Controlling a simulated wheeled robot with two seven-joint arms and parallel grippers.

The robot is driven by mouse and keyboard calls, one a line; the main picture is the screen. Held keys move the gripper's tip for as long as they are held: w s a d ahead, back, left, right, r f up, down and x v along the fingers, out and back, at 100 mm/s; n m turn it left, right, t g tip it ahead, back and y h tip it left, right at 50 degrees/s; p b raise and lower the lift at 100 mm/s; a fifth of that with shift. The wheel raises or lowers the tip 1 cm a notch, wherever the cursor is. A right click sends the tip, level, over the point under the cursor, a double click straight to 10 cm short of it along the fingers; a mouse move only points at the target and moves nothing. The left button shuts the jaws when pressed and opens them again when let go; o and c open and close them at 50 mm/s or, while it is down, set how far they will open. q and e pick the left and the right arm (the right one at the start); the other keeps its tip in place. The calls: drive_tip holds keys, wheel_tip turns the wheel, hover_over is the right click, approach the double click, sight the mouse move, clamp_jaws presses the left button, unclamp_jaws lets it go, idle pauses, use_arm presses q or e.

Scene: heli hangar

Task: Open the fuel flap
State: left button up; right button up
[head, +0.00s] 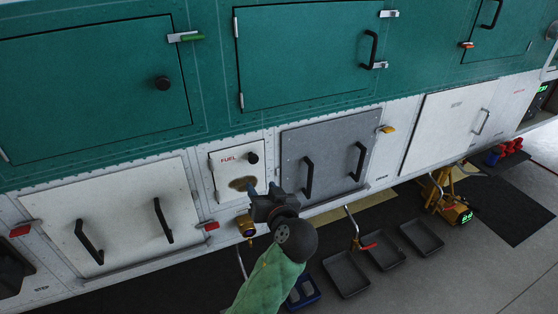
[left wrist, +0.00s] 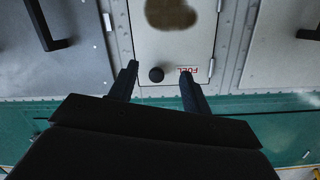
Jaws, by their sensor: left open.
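The fuel flap (head: 227,175) is a small white panel marked FUEL in red, with a round black knob (head: 252,158) at its upper right and a brown stain low down. It looks shut, flush with the white lower wall. My left gripper (head: 263,189) is open and empty, just below and right of the flap in the head view. In the left wrist view the flap (left wrist: 183,48) appears upside down. There the knob (left wrist: 156,75) shows between the two spread fingertips (left wrist: 159,70); I cannot tell the depth gap. My right gripper is out of view.
A grey panel with two black handles (head: 330,150) is right of the flap; a white two-handled panel (head: 120,215) is left. Green doors (head: 305,55) lie above. A brass fitting (head: 246,227) sticks out below the flap. Black trays (head: 346,274) stand on the floor.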

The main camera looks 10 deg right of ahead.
sight(254, 161)
use_arm(q)
drive_tip(key=w+r+n+p, duration=0.1)
drive_tip(key=w, duration=0.1)
drive_tip(key=w+a+r+n+t+p, duration=0.1)
drive_tip(key=w+p, duration=0.1)
drive_tip(key=w, duration=0.1)
drive_tip(key=w+n+p, duration=0.1)
drive_tip(key=w, duration=0.2)
drive_tip(key=shift+a+r+t+y, duration=0.25)
drive_tip(key=shift+r+t+y, duration=0.05)
drive_tip(key=shift+r+t, duration=0.1)
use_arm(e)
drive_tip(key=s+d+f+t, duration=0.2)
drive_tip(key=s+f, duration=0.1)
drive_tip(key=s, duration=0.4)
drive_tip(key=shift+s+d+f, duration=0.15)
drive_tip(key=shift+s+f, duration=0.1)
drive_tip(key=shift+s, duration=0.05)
use_arm(q)
clamp_jaws()
